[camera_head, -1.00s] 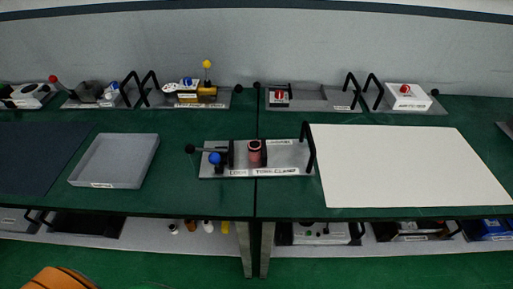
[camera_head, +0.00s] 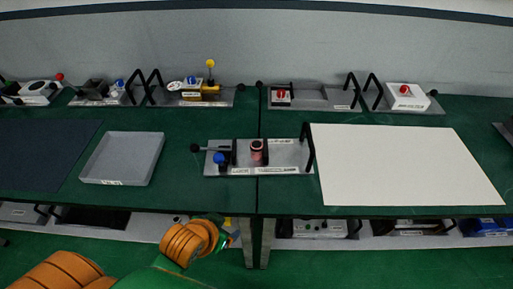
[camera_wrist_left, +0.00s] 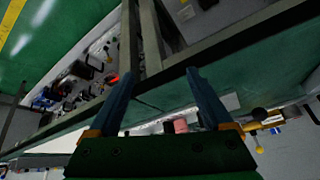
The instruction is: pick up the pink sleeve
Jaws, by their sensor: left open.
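The pink sleeve (camera_head: 257,152) stands upright in the grey clamp fixture (camera_head: 288,157) at the middle of the green table, beside a black block and a blue knob (camera_head: 219,158). In the left wrist view a pink shape (camera_wrist_left: 180,125), likely the sleeve, shows small and far between the fingers. My left gripper (camera_wrist_left: 159,76) is open and empty, with two blue fingers. In the head view my left arm comes in low at the front, below the table edge and well apart from the sleeve; its fingertips are hard to make out. My right gripper is not visible.
A grey tray (camera_head: 123,158) and a dark mat (camera_head: 42,153) lie left of the fixture. A large white board (camera_head: 400,165) lies right of it. A black handle (camera_head: 308,147) rises at the fixture's right end. Devices line the back and a lower shelf.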

